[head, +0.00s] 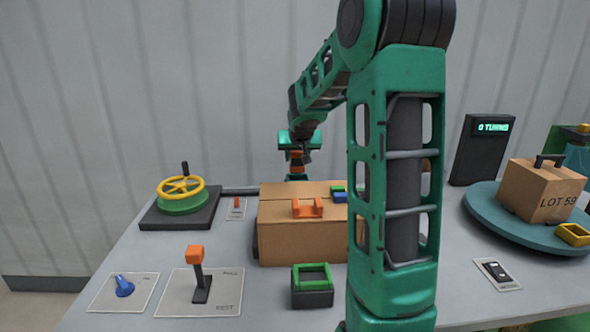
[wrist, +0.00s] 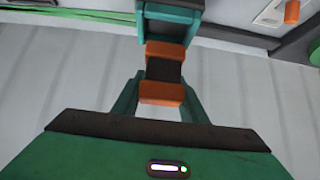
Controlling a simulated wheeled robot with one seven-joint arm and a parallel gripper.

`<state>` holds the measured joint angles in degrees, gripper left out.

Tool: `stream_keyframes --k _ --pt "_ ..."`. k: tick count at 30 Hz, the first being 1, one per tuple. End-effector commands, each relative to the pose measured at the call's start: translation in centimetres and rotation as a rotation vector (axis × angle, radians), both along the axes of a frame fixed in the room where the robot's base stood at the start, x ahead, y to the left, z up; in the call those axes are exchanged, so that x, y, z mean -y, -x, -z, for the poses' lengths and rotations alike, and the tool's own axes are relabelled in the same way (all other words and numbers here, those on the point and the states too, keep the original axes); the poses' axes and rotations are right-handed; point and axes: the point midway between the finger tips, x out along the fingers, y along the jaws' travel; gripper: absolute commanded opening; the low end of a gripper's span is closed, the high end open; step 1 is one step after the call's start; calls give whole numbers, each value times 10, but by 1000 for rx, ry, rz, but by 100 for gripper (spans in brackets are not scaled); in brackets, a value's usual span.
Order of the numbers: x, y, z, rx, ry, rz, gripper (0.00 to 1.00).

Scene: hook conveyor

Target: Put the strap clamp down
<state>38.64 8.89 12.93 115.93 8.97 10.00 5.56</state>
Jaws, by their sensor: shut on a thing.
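My gripper (head: 297,156) hangs just behind the cardboard box, shut on an orange and dark piece that appears to be the strap clamp (head: 296,163). In the wrist view, my gripper's (wrist: 160,98) teal fingers close around the strap clamp's (wrist: 165,70) near orange end. Its middle is dark, with a second orange end farther out. A teal part lies past that end; whether it belongs to the clamp is unclear. The box hides the lowest part in the head view.
The cardboard box (head: 285,240) carries an orange bracket (head: 307,209) and blue and green blocks. A black lever (head: 200,285) with an orange knob stands on a mat marked REST (head: 228,295). A green-framed black block (head: 312,294) stands in front. A turntable (head: 490,217) holds another box.

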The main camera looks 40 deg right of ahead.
Motion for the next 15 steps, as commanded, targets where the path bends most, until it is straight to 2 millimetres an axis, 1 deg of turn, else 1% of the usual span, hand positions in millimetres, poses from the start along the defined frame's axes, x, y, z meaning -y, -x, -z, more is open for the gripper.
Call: stream_keyframes --k 5,10,12,15 --pt "1 0 12 -1 0 -1 10" --pt "2 1 36 -2 -1 1 10" --pt "1 0 40 0 1 1 10" --pt "1 0 40 0 1 1 10"
